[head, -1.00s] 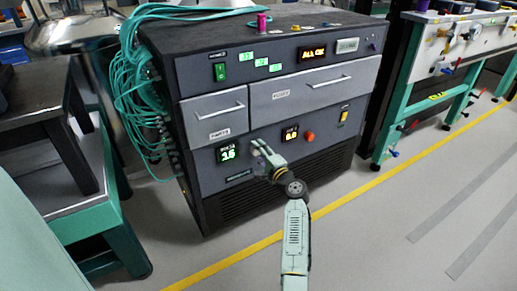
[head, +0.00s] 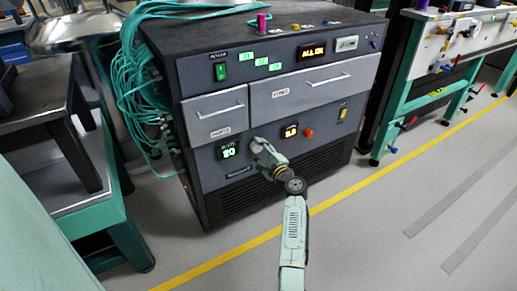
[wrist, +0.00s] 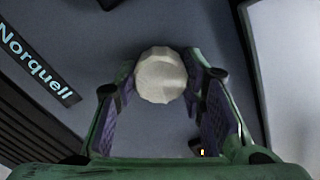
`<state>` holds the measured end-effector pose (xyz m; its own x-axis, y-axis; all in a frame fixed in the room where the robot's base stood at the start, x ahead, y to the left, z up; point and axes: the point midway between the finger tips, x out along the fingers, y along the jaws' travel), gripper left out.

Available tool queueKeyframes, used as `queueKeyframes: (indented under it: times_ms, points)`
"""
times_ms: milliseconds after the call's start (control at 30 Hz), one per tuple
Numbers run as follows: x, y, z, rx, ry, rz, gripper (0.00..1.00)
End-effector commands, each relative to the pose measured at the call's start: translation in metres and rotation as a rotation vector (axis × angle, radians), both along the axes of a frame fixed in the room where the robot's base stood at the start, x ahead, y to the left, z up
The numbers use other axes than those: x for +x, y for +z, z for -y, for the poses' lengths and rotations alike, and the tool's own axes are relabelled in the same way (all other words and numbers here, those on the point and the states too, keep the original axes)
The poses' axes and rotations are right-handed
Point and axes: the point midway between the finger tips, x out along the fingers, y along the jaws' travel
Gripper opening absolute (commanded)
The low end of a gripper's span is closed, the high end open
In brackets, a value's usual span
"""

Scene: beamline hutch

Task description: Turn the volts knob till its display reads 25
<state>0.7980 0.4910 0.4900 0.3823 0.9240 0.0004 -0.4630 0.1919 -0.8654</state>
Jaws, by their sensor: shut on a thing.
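The volts display (head: 229,151) is on the lower left of the dark cabinet's front, and its green digits appear to read 20. My gripper (head: 258,147) reaches the panel just right of this display. In the wrist view, a pale, faceted round knob (wrist: 160,75) sits between the two fingers of my gripper (wrist: 160,90), which are shut on it. In the head view the gripper hides most of the knob.
A second display (head: 290,130) with orange digits too small to read surely and an orange-red knob (head: 309,133) are to the right. Two drawers (head: 312,85) are shut above. A green-framed table (head: 95,220) stands at left. Teal cables (head: 135,90) hang on the cabinet's left side.

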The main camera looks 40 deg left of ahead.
Motion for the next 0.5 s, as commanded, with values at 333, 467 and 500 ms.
queueKeyframes:
  times_ms: [333, 467, 500]
  points:
    - [0.0015, 0.0019, 0.0003, 0.002, -0.004, 0.003, 0.45]
    - [0.0011, 0.0012, 0.0002, 0.0, -0.002, 0.002, 0.53]
    - [0.001, 0.0011, 0.0002, 0.0, -0.002, 0.002, 0.56]
